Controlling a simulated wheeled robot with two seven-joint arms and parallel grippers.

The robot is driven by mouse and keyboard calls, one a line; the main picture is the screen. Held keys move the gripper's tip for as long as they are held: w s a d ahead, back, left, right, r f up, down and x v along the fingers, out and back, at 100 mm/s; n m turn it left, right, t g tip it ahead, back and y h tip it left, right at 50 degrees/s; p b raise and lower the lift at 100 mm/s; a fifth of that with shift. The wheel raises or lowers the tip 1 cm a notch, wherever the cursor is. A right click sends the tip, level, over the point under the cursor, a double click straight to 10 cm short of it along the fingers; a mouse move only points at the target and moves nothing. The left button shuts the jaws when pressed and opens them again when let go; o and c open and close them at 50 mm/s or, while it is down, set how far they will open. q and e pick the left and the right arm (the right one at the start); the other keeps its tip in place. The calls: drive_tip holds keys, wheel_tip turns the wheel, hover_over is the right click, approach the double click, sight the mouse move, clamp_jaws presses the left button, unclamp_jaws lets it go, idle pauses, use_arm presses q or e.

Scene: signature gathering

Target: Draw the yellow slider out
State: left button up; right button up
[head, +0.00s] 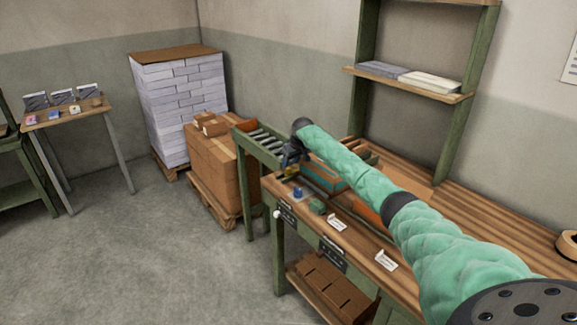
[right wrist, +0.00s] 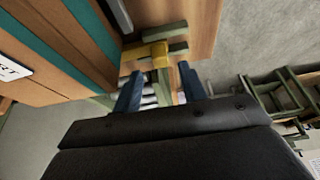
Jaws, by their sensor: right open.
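The yellow slider (right wrist: 158,54) shows in the right wrist view as a small yellow block on a green and wooden mount, just beyond my fingertips. In the head view it is a small yellow spot (head: 291,171) at the left end of the workbench, partly hidden by my gripper. My right gripper (right wrist: 160,75) is open, with one dark blue finger to each side of the slider's line. In the head view it is dark (head: 290,157) and points down at the bench end. I cannot tell whether the fingers touch the slider. My left gripper is not in view.
The wooden workbench (head: 463,222) runs to the right, with a teal-sided box (head: 325,177) and small white cards (head: 337,222) on it. A roller conveyor (head: 262,142) adjoins its left end. Cartons (head: 213,165) and a paper stack (head: 178,105) stand behind.

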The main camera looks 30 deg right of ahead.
sight(288, 168)
drive_tip(key=shift+p+x, duration=0.5)
drive_tip(key=shift+x, duration=1.5)
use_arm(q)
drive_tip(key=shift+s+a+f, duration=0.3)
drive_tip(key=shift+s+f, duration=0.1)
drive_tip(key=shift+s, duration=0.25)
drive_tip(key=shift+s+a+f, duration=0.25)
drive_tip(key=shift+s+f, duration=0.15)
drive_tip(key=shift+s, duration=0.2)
use_arm(e)
drive_tip(key=shift+s, duration=0.1)
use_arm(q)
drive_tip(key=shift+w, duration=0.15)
use_arm(e)
clamp_jaws()
